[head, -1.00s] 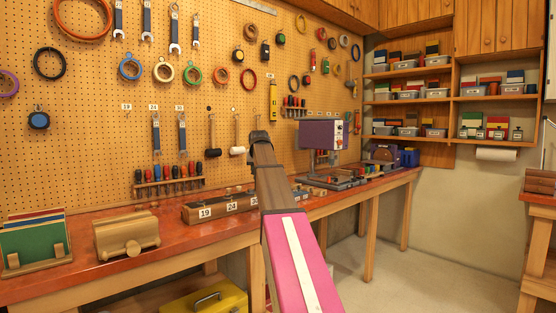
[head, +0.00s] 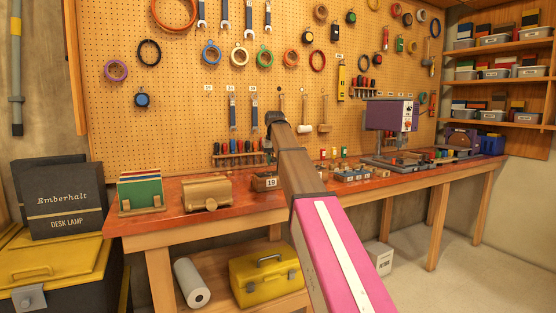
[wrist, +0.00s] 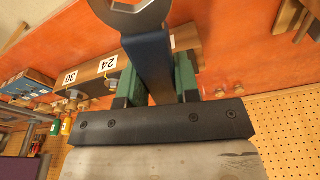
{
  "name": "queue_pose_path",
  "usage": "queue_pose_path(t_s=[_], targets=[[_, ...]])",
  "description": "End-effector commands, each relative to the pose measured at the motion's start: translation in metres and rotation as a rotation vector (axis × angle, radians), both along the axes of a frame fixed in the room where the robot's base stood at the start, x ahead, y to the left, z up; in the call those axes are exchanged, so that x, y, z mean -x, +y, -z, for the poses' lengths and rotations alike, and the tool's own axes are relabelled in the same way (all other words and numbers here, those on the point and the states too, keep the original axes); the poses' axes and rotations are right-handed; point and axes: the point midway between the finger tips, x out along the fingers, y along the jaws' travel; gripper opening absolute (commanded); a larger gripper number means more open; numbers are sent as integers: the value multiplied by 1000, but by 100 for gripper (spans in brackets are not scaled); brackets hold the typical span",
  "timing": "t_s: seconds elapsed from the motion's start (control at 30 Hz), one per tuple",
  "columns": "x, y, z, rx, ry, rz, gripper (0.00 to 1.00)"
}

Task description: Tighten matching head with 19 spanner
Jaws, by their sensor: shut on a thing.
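My gripper (wrist: 157,78) is shut on the blue handle of a spanner (wrist: 150,55) in the wrist view. The spanner's grey open head (wrist: 135,12) is cut off by the top edge, and its size mark cannot be read. Beside it, over the orange-red bench, is a wooden block (wrist: 93,73) with labels 24 and 30 and bolt heads on its side.
A wooden holder (head: 207,193) and a file rack (head: 140,193) stand left of the block on the workbench (head: 190,222). A purple drill press (head: 390,115) stands to the right. A yellow toolbox (head: 265,277) is on the lower shelf. Floor at right is clear.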

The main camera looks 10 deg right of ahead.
Motion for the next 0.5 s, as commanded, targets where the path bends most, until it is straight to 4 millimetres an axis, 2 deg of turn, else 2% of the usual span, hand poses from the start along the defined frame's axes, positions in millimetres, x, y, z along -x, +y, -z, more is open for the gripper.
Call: queue_pose_path(t_s=[0.27, 0.5], targets=[[1, -1, 19, 0, -1, 1, 0], [1, -1, 43, 0, -1, 1, 0]])
